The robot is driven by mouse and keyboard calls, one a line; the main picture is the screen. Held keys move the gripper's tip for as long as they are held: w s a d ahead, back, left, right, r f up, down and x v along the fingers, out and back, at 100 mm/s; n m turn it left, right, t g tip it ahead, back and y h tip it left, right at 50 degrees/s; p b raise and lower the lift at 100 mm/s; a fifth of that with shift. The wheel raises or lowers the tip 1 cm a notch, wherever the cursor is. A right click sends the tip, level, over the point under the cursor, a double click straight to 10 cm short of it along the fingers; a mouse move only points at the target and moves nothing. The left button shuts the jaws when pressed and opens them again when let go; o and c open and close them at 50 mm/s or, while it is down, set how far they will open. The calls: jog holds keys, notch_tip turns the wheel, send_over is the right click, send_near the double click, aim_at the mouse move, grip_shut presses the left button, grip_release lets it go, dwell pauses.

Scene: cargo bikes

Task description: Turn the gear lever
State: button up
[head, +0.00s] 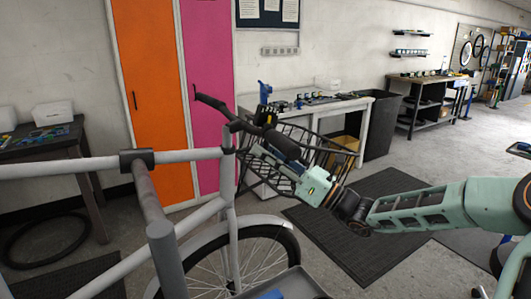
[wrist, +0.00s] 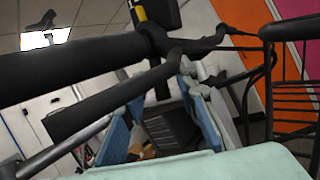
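The bike's handlebar has a black left grip (head: 212,104) and a black right grip (head: 283,146) in the head view. My gripper (head: 262,163) reaches in from the right, beside and just below the right grip. In the wrist view the two blue fingers of my gripper (wrist: 162,105) stand apart, with no object clearly held. A thick black grip (wrist: 75,68) crosses the upper left there. A thinner black bar (wrist: 105,102) runs below it, across the left finger's area. I cannot tell whether this bar is the gear lever, or whether it touches my gripper.
A black wire basket (head: 325,155) is right behind my gripper; its wires (wrist: 292,95) show at the wrist view's right. The white frame and front wheel (head: 250,262) stand below. A workbench (head: 365,118) and orange and pink lockers stand behind. Dark mats lie on open floor.

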jog(key=shift+a+r, duration=0.1)
jog(key=shift+a, duration=0.1)
grip_shut()
jog(key=shift+w+g, duration=0.1)
jog(key=shift+g, duration=0.2)
jog(key=shift+w+d+r+n+p, duration=0.1)
jog(key=shift+d+r+n+p, duration=0.1)
jog(key=shift+n+p, duration=0.4)
jog(key=shift+d+f+n+g+p, duration=0.15)
jog(key=shift+f+n+g+p, duration=0.15)
jog(key=shift+g+p, duration=0.15)
grip_release()
jog(key=v, duration=1.2)
